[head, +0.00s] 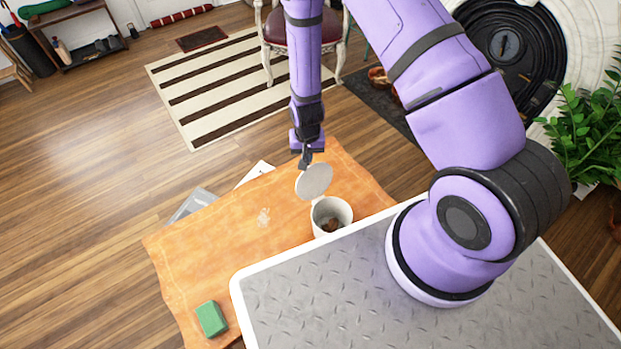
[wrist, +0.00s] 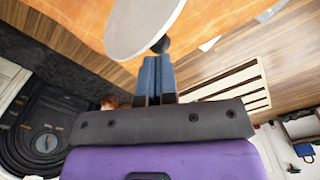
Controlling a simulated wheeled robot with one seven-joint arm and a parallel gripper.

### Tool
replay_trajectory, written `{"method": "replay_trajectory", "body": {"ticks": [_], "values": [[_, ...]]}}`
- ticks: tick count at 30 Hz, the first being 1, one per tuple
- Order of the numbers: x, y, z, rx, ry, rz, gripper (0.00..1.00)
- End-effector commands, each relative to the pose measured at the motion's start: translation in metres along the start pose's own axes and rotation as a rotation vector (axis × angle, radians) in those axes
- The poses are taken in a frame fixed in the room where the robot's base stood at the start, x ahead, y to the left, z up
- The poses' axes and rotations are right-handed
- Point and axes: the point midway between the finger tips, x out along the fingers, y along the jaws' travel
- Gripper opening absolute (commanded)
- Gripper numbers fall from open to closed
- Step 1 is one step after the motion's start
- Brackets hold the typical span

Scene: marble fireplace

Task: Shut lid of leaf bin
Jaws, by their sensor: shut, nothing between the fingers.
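The leaf bin (head: 332,225) is a white round container on the orange cloth, with dark brown bits inside. Its round pale lid (head: 314,181) stands raised and tilted above the bin's far left rim, so the bin is open. My gripper (head: 305,163) is shut and empty, pointing down just behind the lid's upper edge. In the wrist view the lid (wrist: 140,24) shows at the top, and my gripper's closed fingertips (wrist: 155,62) lie close to a dark knob (wrist: 161,44) at its edge. I cannot tell whether they touch it.
The orange cloth (head: 205,260) bears a green block (head: 211,318) at its front left. My grey base plate fills the front right. A striped rug (head: 215,85), a chair (head: 283,30) and a green plant (head: 585,130) stand farther off. The cloth left of the bin is mostly clear.

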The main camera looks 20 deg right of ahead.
Motion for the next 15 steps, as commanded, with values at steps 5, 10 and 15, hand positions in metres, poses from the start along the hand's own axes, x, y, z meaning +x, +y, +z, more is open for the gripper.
{"method": "replay_trajectory", "body": {"ticks": [5,10,15], "values": [[-0.002,0.000,0.000,0.000,0.000,0.000,0.00],[-0.002,0.004,0.006,0.000,0.000,0.000,0.00],[-0.002,0.008,0.014,0.000,-0.001,0.000,0.00]]}}
